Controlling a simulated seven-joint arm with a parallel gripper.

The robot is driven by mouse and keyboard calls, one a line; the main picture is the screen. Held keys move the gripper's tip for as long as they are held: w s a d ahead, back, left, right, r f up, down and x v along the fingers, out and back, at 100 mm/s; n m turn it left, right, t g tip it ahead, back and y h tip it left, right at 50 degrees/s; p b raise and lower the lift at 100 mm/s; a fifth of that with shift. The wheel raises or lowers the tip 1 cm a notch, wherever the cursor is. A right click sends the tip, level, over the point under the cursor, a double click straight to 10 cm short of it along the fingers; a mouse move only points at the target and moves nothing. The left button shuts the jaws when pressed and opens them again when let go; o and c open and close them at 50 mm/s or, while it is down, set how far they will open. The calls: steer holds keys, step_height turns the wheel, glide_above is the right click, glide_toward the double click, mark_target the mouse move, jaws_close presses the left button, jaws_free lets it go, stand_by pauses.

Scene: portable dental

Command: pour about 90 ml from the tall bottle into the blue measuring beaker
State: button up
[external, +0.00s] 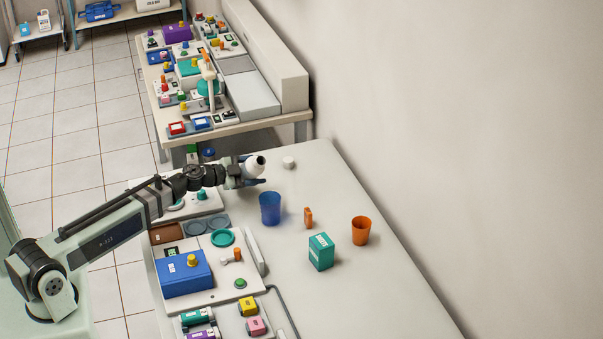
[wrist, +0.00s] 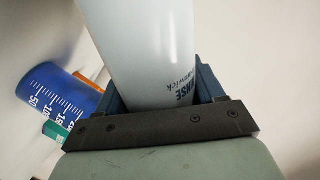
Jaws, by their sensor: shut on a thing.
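The tall bottle is white with dark blue lettering and fills the middle of the wrist view (wrist: 150,50). My gripper (external: 250,174) is shut around it, with a dark jaw on each side in the wrist view (wrist: 160,92). In the external view the bottle (external: 255,165) is tilted, with its dark open mouth toward the right. The blue measuring beaker (external: 270,208) stands upright on the table, just below and right of my gripper in the picture. Its white scale marks show in the wrist view (wrist: 60,95). I see no stream, and any liquid inside is hidden.
A white cap (external: 289,162) lies on the table behind the beaker. A small orange item (external: 308,218), a teal box (external: 321,252) and an orange cup (external: 361,231) stand to the right. Dental trays (external: 205,292) fill the left side. The table's right part is clear.

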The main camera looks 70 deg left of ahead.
steer(key=shift+d+r+n, duration=0.15)
steer(key=shift+r+n, duration=0.15)
steer(key=shift+n, duration=0.3)
steer(key=shift+r+n+h, duration=0.2)
steer(key=shift+n+h, duration=0.1)
steer(key=shift+n, duration=0.2)
steer(key=n, duration=0.1)
steer(key=n+t, duration=0.1)
steer(key=n, duration=0.1)
steer(key=shift+w+d+r+n+h, duration=0.1)
steer(key=shift+d+r+n+h, duration=0.05)
steer(key=shift+r+n+h, duration=0.2)
steer(key=shift+d+r+n+t, duration=0.15)
steer(key=shift+r+n+t, duration=0.25)
steer(key=shift+r+n, duration=0.3)
steer(key=shift+f, duration=0.1)
stand_by(0.9)
